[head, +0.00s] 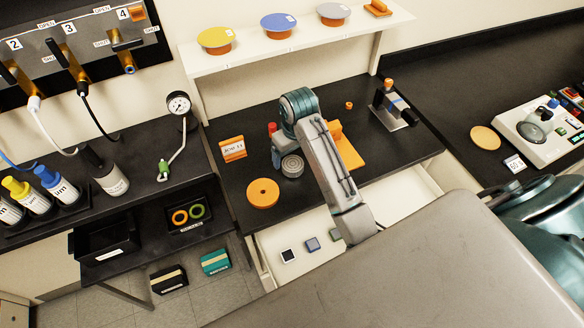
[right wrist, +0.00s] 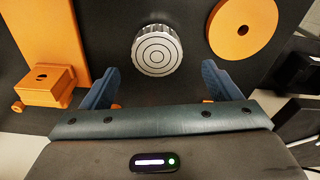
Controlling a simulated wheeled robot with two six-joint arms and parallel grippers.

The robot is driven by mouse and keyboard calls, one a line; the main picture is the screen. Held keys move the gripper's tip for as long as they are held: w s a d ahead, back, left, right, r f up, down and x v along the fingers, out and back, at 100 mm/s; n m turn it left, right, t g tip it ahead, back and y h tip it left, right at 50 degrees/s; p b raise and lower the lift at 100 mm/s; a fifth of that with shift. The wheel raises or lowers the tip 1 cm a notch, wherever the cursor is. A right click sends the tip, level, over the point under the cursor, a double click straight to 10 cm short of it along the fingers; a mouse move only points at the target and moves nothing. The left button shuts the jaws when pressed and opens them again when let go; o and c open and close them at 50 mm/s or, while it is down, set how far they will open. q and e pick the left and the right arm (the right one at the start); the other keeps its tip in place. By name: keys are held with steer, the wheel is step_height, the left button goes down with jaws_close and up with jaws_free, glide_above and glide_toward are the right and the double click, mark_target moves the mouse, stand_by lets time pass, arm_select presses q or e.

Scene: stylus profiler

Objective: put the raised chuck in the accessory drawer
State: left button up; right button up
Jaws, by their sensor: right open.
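The raised chuck appears to be a silver knurled cylinder with concentric rings on top, standing on the black bench (head: 235,180) in the head view (head: 292,167). In the right wrist view the chuck (right wrist: 157,50) lies ahead of and between my fingertips. My right gripper (right wrist: 160,76) is open and empty, its blue fingers apart on either side; in the head view it is low over the chuck and partly hidden by its arm. A pale open drawer (head: 272,238) below the bench front holds several small square pieces. My left gripper is not in view.
An orange disc with a hole (head: 263,193) lies in front of the chuck. A red-topped piece (head: 272,128) is close behind the gripper.

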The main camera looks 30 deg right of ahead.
mark_target(293, 163)
steer(key=shift+w+f, duration=0.1)
steer(key=shift+f, duration=0.25)
steer(key=shift+f+p, duration=0.25)
steer(key=shift+p, duration=0.2)
steer(key=f+p, duration=0.2)
steer(key=f, duration=0.2)
steer(key=shift+d+f, duration=0.15)
steer(key=shift+d, duration=0.05)
steer(key=shift+w+f, duration=0.1)
steer(key=shift+f, duration=0.1)
steer(key=c, duration=1.1)
steer(key=shift+c, duration=0.3)
steer(key=shift+r, duration=0.15)
